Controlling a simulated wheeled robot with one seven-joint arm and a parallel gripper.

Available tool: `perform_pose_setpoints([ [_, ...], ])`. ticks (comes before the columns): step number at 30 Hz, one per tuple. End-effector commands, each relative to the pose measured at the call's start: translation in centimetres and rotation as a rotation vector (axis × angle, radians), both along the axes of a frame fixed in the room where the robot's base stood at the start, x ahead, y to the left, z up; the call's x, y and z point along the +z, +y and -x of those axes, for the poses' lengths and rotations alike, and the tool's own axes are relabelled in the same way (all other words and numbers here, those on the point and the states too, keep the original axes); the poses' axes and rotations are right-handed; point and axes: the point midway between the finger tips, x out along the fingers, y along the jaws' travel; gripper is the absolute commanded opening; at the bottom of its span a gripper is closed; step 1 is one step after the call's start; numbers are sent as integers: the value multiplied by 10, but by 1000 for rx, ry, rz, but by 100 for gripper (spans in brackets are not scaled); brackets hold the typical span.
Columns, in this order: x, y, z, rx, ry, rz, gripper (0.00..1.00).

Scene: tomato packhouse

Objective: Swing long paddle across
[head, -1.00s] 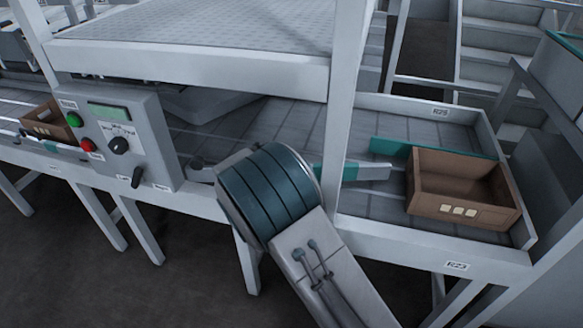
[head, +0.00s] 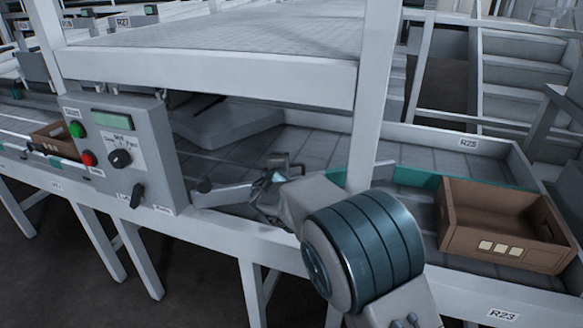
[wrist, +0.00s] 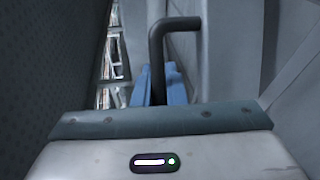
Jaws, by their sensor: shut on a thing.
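A long grey paddle (head: 232,194) with a dark round pivot at its left end lies across the sorting lane in the head view. Its far part passes behind my arm and the white post. A teal strip runs from the post to behind the brown crate; I cannot tell how much of it is paddle. My gripper (head: 283,175) is over the lane beside the paddle. In the wrist view, its blue fingertips (wrist: 160,92) are shut around a dark bent handle (wrist: 157,55). Where the handle joins the paddle is hidden.
A brown crate (head: 480,240) stands on the right of the lane. A grey control box (head: 150,130) with buttons is at left. The lane's white front rail (head: 220,228) runs below my gripper.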

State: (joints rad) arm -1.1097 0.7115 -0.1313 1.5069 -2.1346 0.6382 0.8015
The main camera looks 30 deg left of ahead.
Motion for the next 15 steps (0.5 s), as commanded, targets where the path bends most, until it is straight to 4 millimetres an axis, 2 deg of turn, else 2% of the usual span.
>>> perform_pose_setpoints([
  [8, 6, 2, -2, 3, -10, -4, 0],
  [9, 6, 2, -2, 3, -10, -5, 14],
  [10, 6, 2, -2, 3, -10, -5, 20],
  [15, 4, 0, -2, 1, -7, -4, 20],
])
